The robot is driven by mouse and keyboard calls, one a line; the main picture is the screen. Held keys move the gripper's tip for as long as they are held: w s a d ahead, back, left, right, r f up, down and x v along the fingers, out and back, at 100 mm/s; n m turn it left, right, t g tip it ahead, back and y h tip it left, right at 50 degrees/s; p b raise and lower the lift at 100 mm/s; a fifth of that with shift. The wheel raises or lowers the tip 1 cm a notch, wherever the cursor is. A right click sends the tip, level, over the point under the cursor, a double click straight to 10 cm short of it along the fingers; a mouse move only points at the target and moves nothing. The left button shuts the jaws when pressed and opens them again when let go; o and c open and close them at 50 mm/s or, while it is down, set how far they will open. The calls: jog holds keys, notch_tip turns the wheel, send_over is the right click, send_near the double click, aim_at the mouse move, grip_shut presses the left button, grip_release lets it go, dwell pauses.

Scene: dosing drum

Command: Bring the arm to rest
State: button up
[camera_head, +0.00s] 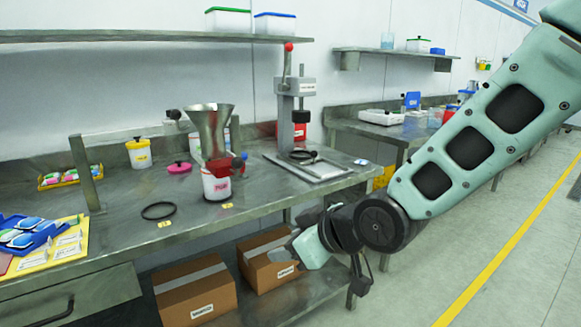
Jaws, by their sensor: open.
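My arm (468,148) reaches in from the upper right and bends at a dark round joint (380,222). Its pale wrist (311,250) hangs in front of the workbench's front edge, before the lower shelf. My gripper (284,254) is at the end of the wrist, seen small and at an angle in front of a cardboard box (262,262). It is open, and I see nothing held in it. The fingertips are hard to make out against the box.
The workbench (120,215) carries a metal funnel (210,125) above a white pot (216,184), a lever press (296,100), a black ring (158,211) and a yellow-lidded tub (139,153). Another box (195,292) sits below. The floor (500,235) at right is clear.

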jog(key=s+d+f+m+g+h, duration=0.1)
jog(key=s+d+g+h, duration=0.1)
jog(key=s+d, duration=0.45)
jog(key=s+d+m+g+h, duration=0.1)
jog(key=s+d+g+h, duration=0.2)
jog(key=s, duration=0.6)
jog(key=s+d+f+m+g+h, duration=0.1)
jog(key=s+d+g+h, duration=0.1)
jog(key=s+d, duration=0.45)
notch_tip(320, 180, up, 13)
jog(key=s+a+p, duration=0.1)
jog(key=p, duration=1.2)
jog(key=shift+a+f, duration=0.2)
jog(key=shift+a, duration=0.2)
jog(key=shift+s, duration=0.1)
